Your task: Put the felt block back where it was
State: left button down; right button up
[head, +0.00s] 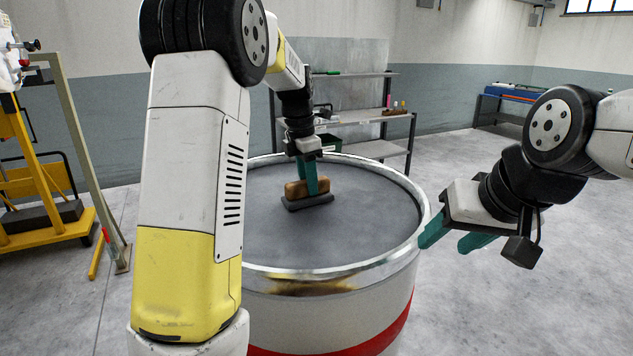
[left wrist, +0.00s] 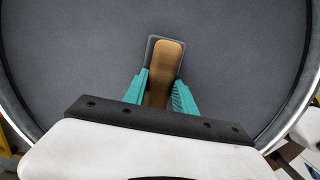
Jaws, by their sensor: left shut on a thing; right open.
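The felt block (head: 306,201) is a dark grey pad with a brown wooden grip on top. It is at the surface of the round drum's grey top (head: 345,229); I cannot tell whether it touches. My left gripper (head: 311,187) is shut on the brown grip from above. In the left wrist view the brown grip (left wrist: 166,66) lies between the teal fingers of the left gripper (left wrist: 160,92), and the grey pad shows around its far end. My right gripper (head: 450,243) has teal fingers apart and empty, just right of the drum's rim.
The drum has a raised metal rim (head: 330,272) with a brown stain at the front. A grey shelf unit (head: 352,113) stands behind it. A yellow frame (head: 45,180) is at the left. The floor to the right is clear.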

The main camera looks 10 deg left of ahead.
aim_at(303, 182)
pick_arm(q)
jog(key=c, duration=1)
grip_release()
jog(key=shift+r, duration=0.1)
notch_tip(303, 182, up, 12)
jog(key=s+a, duration=0.1)
jog(key=s+a+m+t+h, duration=0.1)
jog(key=s+a+m, duration=0.2)
jog(key=s+m, duration=0.45)
jog(key=shift+s+d+f+m+t, duration=0.3)
jog(key=shift+s+f+m+t, duration=0.7)
jog(key=shift+s+m, duration=2.15)
jog(key=shift+s+d+f+m+t, duration=0.4)
jog(key=shift+s+f+m, duration=1.1)
jog(key=shift+s+m, duration=1.6)
jog(key=shift+s+d+f+m+t, duration=0.25)
jog(key=shift+s+f+m+t, duration=0.8)
jog(key=shift+s+m, duration=2.1)
jog(key=shift+s+f+n+g, duration=0.2)
jog(key=shift+s+n+g, duration=0.05)
jog(key=shift+s+n, duration=0.2)
